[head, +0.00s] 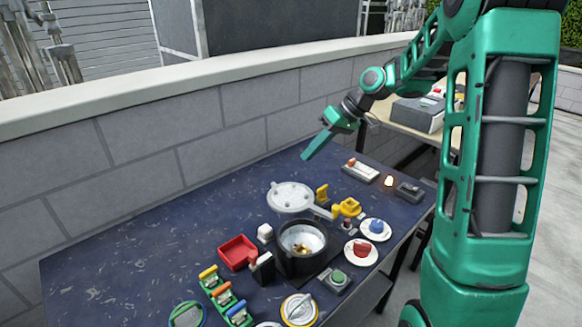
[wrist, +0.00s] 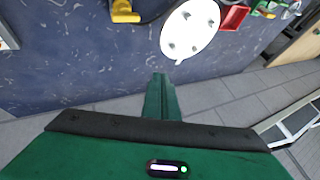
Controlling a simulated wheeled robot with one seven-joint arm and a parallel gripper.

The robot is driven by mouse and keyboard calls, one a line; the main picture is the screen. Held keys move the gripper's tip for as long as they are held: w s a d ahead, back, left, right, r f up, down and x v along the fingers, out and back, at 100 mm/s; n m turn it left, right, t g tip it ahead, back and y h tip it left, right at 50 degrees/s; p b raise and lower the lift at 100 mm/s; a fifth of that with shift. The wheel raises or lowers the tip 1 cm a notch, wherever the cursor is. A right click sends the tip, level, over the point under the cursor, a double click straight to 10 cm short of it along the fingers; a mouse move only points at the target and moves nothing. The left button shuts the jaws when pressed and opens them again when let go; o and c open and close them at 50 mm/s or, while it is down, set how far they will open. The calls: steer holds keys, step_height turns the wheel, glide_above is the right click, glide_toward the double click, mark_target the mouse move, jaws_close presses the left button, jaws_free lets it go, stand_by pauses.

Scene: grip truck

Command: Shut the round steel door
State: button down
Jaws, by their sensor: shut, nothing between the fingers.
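The round steel door (head: 291,196) is a pale disc with several small knobs, standing open behind a black round pot (head: 297,262). The pot's mouth is uncovered, and something brownish lies inside on its bright floor. The door also shows in the wrist view as a whitish disc (wrist: 190,30), just beyond my fingertips. My gripper (head: 306,157) is shut and empty, with its green fingers together. It is above the back of the dark blue table, behind the door and apart from it. The closed fingers (wrist: 161,77) also show in the wrist view.
Close around the pot are a red tray (head: 238,252), a yellow bracket (head: 347,208), a green button box (head: 336,280) and white discs with blue (head: 376,227) and red (head: 361,250) knobs. A grey block wall (head: 232,106) runs behind the table. The table's left part is clear.

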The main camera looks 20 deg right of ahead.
steer(key=s+a+x, duration=0.1)
steer(key=x, duration=0.9)
steer(key=shift+a, duration=0.6)
steer(key=shift+r, duration=0.15)
